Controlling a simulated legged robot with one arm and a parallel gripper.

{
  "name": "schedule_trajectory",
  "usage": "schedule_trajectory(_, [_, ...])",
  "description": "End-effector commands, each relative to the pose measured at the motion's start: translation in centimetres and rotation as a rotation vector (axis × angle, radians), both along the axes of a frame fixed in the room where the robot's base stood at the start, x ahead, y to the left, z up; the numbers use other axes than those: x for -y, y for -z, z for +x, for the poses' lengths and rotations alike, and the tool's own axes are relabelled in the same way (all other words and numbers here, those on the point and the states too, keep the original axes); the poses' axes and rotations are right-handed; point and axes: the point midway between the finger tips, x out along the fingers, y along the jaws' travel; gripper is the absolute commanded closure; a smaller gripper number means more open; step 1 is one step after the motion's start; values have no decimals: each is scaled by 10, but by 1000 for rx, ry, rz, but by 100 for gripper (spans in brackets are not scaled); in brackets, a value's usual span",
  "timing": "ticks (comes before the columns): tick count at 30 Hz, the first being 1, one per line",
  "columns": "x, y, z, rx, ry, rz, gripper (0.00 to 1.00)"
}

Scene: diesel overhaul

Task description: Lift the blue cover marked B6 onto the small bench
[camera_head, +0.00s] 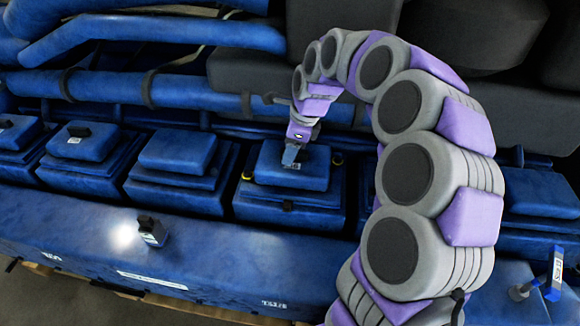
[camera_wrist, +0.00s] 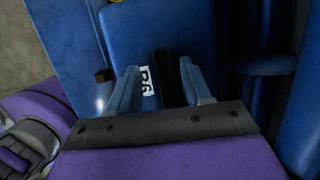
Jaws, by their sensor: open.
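A blue cover (camera_head: 308,178) sits on a square blue base in the row of similar covers, with a small white label on top. My gripper (camera_head: 293,155) is low over this cover, pointing down at it. In the wrist view, the open fingers of my gripper (camera_wrist: 159,68) stand on either side of a black handle (camera_wrist: 166,75) on the blue cover (camera_wrist: 180,25). I cannot tell whether they touch it. A white label beside the handle is turned and only partly readable, possibly B6. I cannot make out the small bench in either view.
Other blue covers (camera_head: 178,150) stand in the row to the left. Thick blue pipes (camera_head: 150,30) run behind. A small lit lamp (camera_head: 152,232) stands on the long blue ledge (camera_head: 90,240) in front. A tagged fitting (camera_head: 556,275) is at the lower right.

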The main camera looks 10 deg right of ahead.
Motion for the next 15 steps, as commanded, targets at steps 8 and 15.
schedule_trajectory(8, [9,0,1,0,1,6,73])
schedule_trajectory(15, [3,0,1,1,2,2,96])
